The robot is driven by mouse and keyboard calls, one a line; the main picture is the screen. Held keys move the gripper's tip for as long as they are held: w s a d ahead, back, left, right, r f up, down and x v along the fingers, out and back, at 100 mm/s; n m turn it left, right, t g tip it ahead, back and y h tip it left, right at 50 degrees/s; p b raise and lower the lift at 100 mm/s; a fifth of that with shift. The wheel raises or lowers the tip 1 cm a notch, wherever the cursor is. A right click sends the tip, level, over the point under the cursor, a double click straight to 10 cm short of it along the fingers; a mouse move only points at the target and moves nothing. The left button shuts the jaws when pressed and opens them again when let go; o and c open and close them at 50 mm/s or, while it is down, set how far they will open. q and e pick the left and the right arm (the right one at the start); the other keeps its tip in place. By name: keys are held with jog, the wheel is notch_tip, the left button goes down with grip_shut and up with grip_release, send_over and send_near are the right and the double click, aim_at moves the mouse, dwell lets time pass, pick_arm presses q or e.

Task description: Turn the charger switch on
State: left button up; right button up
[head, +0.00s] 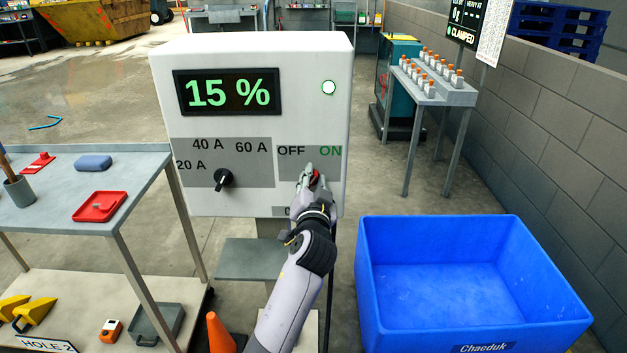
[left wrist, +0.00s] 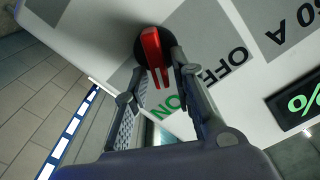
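The charger (head: 250,120) is a white box with a green 15 % display. Its red switch (head: 315,177) sits below the OFF and ON labels, partly hidden by my left gripper (head: 311,180). The lever points towards the green ON label (left wrist: 168,106), away from OFF. My right gripper is not in view.
A black current knob (head: 223,178) is on the charger's left panel. A blue crate (head: 470,325) stands at the right front, an orange cone (head: 219,335) below my left arm. A grey table (head: 135,165) with red items is on the left.

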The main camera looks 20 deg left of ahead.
pick_arm(q)
jog(key=shift+o, duration=0.6)
jog(key=shift+s, duration=0.2)
jog(key=v, duration=0.7)
jog(key=shift+s+d, duration=0.1)
